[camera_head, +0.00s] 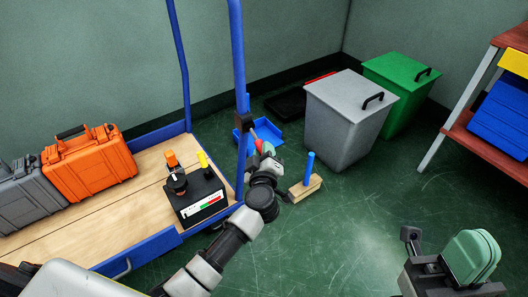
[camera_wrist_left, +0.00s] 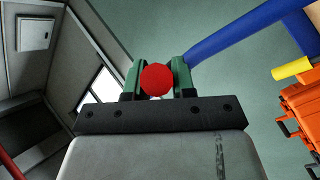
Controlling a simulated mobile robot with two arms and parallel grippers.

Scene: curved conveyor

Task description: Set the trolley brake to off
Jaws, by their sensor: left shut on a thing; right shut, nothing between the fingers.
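The blue-framed trolley (camera_head: 150,247) with a wooden deck stands at the left. A black bracket (camera_head: 242,124) sits on its right-hand blue post, and a short lever runs from it to a red knob (camera_wrist_left: 157,80). My left gripper (camera_head: 266,151) is shut on this knob, beside the post; in the left wrist view its green fingers (camera_wrist_left: 158,78) stand on either side of the knob. A black box (camera_head: 197,197) on the deck carries a red and green label, a dark rotary knob and a yellow-tipped stick. My right gripper (camera_head: 472,252) is shut and empty at the lower right.
An orange case (camera_head: 92,165) and a grey case (camera_head: 30,195) lie on the deck. Grey (camera_head: 345,125) and green (camera_head: 395,85) bins stand behind. A wooden block with a blue peg (camera_head: 310,165) and a blue tray (camera_head: 268,133) are near my left gripper. Open floor lies at centre right.

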